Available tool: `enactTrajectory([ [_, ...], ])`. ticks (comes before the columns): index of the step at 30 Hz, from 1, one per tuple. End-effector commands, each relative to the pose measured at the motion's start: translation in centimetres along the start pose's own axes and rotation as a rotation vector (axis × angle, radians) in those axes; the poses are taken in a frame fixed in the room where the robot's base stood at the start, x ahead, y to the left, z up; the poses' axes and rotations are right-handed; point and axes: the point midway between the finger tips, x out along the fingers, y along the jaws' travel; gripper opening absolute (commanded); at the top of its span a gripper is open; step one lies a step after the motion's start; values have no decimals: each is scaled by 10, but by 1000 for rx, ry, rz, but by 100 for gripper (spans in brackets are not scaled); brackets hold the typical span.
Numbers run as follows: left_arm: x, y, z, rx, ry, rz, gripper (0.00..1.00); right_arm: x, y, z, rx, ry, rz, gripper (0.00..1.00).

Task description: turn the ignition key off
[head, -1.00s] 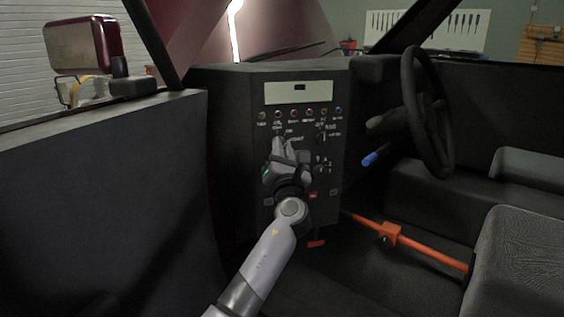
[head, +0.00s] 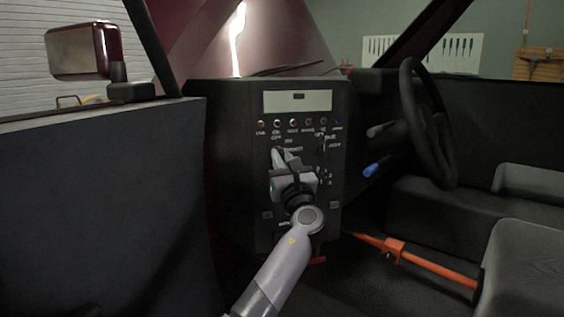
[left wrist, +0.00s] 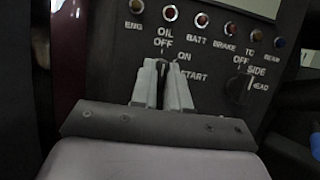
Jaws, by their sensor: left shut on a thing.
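The black dash panel (head: 235,135) fills the middle of the head view. My left gripper (head: 281,158) is in front of it, its fingers pointing at the panel. In the left wrist view the fingertips of my left gripper (left wrist: 163,72) are close together at the ignition switch, below the OFF label and beside ON and START. They are shut on the ignition key, which is mostly hidden between them; its exact angle cannot be told. My right gripper is in neither view.
A row of indicator lamps (left wrist: 171,13) runs above the switch. A rotary light knob (left wrist: 238,88) sits to its right. The steering wheel (head: 428,125), a blue-ended lever (head: 372,170) and an orange bar (head: 432,264) are to the right. The open door (head: 95,210) stands at left.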

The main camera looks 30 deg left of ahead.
Motion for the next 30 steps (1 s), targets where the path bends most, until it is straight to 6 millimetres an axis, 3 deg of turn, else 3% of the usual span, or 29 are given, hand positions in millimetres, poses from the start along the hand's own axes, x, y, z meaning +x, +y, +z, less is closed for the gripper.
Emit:
enactTrajectory([
  [6, -1, -1, -1, 0, 4, -1, 0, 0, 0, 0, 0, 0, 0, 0],
  [7, -1, -1, -1, 0, 4, -1, 18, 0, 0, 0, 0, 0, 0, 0],
  [9, -1, -1, -1, 0, 4, -1, 36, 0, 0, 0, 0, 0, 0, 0],
  [20, -6, -1, 0, 1, 1, -2, 36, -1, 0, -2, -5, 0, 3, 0],
  [30, -55, -1, 0, 1, 4, -3, 36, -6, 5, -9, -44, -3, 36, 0],
])
